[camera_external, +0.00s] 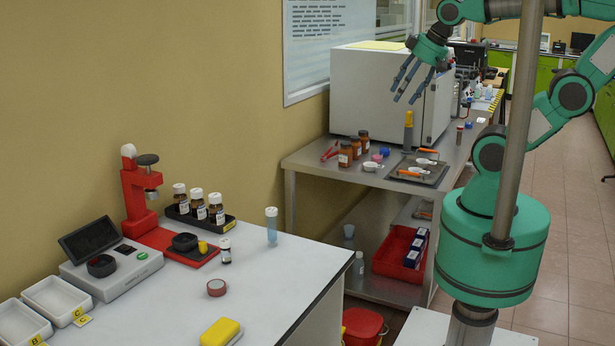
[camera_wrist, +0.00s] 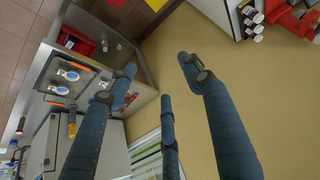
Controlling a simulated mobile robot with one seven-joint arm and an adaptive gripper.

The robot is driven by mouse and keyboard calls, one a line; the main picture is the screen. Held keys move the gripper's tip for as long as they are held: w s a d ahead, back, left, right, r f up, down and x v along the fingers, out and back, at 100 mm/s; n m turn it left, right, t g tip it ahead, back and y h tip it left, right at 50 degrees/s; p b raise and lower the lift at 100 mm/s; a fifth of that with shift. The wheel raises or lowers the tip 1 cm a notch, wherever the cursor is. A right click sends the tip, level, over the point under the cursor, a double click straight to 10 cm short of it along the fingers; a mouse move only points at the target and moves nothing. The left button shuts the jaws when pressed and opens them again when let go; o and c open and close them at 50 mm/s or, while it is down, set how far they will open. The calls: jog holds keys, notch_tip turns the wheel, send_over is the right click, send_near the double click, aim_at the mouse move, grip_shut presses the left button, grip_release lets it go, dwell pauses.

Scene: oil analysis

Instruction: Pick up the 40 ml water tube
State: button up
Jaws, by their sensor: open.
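A clear tube with a white cap and light blue liquid (camera_external: 271,228), which looks like the water tube, stands upright on the white table (camera_external: 285,265), near its back edge. My gripper (camera_external: 405,88) is raised high in front of the white cabinet in the external view, far up and to the right of the tube. Its blue fingers are spread, with nothing between them; they also show in the wrist view (camera_wrist: 158,77). I cannot make out the tube in the wrist view.
Brown bottles in a black tray (camera_external: 228,223), a small bottle (camera_external: 226,251) and a red tape roll (camera_external: 216,287) are left of the tube. A red press (camera_external: 138,195) stands further left. A steel table (camera_external: 310,158) with bottles and trays is behind.

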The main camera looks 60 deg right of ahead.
dwell(0.3)
jog(key=w+a+n+g+p, duration=0.1)
jog(key=w+a+g, duration=0.1)
jog(key=w+a, duration=0.65)
jog(key=n+g+p, duration=0.3)
jog(key=n+g, duration=0.1)
send_over(273, 209)
notch_tip(273, 209, down, 20)
jog(key=shift+d+f, duration=0.15)
jog(key=shift+f, duration=0.1)
jog(key=shift+a+f, duration=0.2)
jog(key=shift+f, duration=0.05)
